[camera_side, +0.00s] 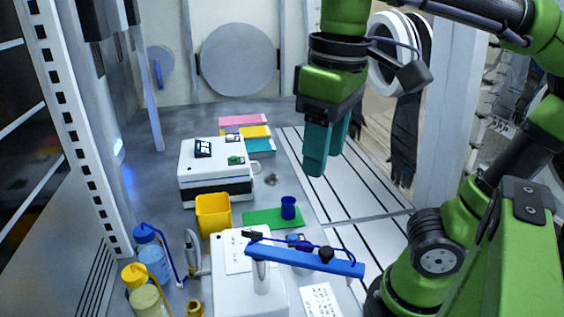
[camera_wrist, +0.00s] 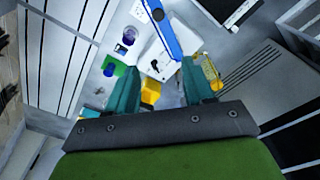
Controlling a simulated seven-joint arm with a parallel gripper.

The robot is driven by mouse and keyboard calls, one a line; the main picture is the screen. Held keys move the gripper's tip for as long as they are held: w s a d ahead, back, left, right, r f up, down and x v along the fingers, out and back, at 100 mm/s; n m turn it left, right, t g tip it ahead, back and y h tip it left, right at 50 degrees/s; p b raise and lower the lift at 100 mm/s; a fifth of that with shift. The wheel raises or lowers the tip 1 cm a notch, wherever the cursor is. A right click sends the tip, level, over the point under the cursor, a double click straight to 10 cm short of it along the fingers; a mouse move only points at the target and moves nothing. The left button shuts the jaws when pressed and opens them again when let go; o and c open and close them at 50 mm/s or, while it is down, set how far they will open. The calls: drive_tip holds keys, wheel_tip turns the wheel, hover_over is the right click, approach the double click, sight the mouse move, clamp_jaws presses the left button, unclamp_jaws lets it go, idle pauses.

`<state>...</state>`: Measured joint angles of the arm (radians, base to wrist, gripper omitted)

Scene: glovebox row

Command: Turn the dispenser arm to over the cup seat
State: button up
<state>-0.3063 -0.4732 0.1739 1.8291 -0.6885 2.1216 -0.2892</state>
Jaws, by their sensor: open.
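The dispenser arm (camera_side: 305,261) is a blue bar on a white post above a white box (camera_side: 226,268). It reaches right past the box and carries a black knob (camera_side: 326,254). In the wrist view the blue bar (camera_wrist: 163,30) shows at top centre. A blue cup (camera_side: 288,207) stands on a green mat (camera_side: 262,219). Small dark blue and purple round items (camera_side: 297,240) sit partly hidden behind the bar; I cannot tell whether one is the cup seat. My gripper (camera_side: 326,162) is open and empty, high above the bench, apart from the bar.
A yellow bin (camera_side: 213,214), a white instrument (camera_side: 215,172) and stacked coloured boxes (camera_side: 247,130) stand farther back. Blue-capped (camera_side: 152,254) and yellow-capped (camera_side: 142,292) bottles stand at left. A written card (camera_side: 320,300) lies near the bar. The slotted plate (camera_side: 335,175) is clear.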

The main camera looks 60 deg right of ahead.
sight(326, 250)
drive_tip(key=shift+g, duration=0.4)
drive_tip(key=f, duration=0.5)
drive_tip(key=s+f, duration=0.1)
drive_tip(key=f, duration=1)
drive_tip(key=shift+s+f, duration=0.15)
drive_tip(key=shift+s, duration=0.2)
clamp_jaws()
